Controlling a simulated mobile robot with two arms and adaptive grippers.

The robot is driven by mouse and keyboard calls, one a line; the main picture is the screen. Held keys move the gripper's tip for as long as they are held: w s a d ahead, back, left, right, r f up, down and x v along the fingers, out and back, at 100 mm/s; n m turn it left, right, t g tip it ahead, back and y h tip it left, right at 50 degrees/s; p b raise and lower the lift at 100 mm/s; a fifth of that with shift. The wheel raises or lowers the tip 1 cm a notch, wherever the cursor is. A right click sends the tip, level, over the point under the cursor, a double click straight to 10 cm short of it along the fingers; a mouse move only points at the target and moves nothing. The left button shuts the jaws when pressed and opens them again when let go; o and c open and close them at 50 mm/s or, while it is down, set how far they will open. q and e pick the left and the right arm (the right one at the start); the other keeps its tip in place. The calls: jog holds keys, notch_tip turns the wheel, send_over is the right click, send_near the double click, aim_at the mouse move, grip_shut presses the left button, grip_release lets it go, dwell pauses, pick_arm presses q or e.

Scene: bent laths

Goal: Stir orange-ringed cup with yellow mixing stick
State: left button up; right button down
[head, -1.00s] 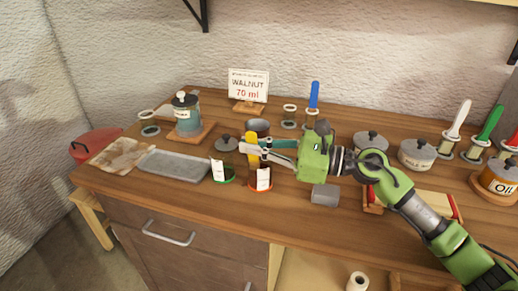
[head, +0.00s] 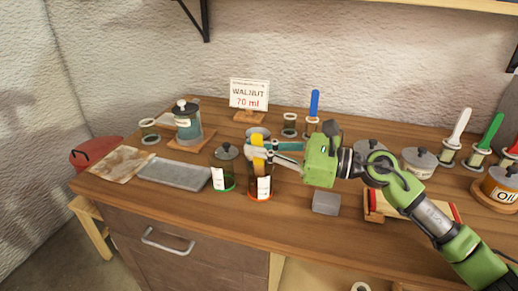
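The orange-ringed cup (head: 262,190) stands on the workbench, a dark cup with a white label and an orange ring at its base. The yellow mixing stick (head: 258,143) is upright, directly over the cup, and its lower end seems to be inside the mouth. How deep it reaches is hidden. My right gripper (head: 257,152) comes in from the right and is shut on the stick just above the cup. My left gripper is not in view.
A green-ringed cup (head: 221,179) stands close on the left, beside a grey tray (head: 173,174). A grey block (head: 326,203) lies at the front right. A walnut sign (head: 249,93), a lidded jar (head: 187,122) and a blue stick (head: 314,103) stand behind.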

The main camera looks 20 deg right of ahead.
notch_tip(320, 180, up, 7)
jog(key=s+p, duration=0.1)
jog(key=p, duration=0.3)
jog(key=shift+a+p, duration=0.35)
jog(key=shift+p, duration=0.05)
jog(key=shift+s+f, duration=0.1)
dwell(0.5)
notch_tip(320, 180, up, 5)
jog(key=p, duration=0.3)
dwell(0.8)
